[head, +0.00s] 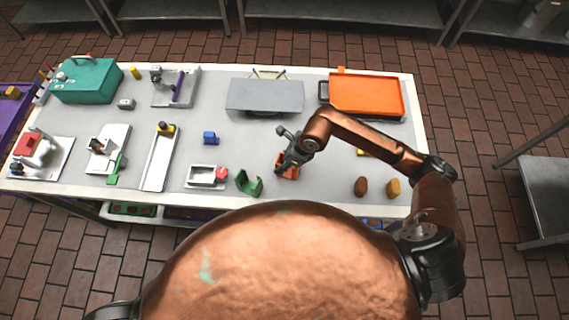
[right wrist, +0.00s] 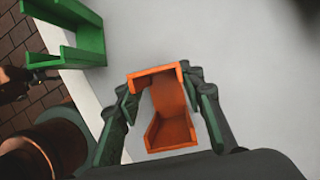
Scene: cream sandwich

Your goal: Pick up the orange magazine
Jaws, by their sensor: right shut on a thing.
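The orange magazine (head: 288,170) is a small open-topped orange holder near the front middle of the table in the head view. In the right wrist view the orange magazine (right wrist: 170,108) sits between the two fingers, its far wall between the fingertips. My right gripper (right wrist: 158,88) is shut on it; in the head view the right gripper (head: 286,160) reaches down over it and hides part of it. Whether the magazine touches the table I cannot tell. My left gripper is not in view.
A green holder (head: 249,182) stands left of the magazine, also in the right wrist view (right wrist: 75,35). A white tray (head: 203,183) is further left. Two brown loaf-like pieces (head: 361,187) lie to the right. A grey box (head: 265,97) and an orange tray (head: 367,94) stand behind.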

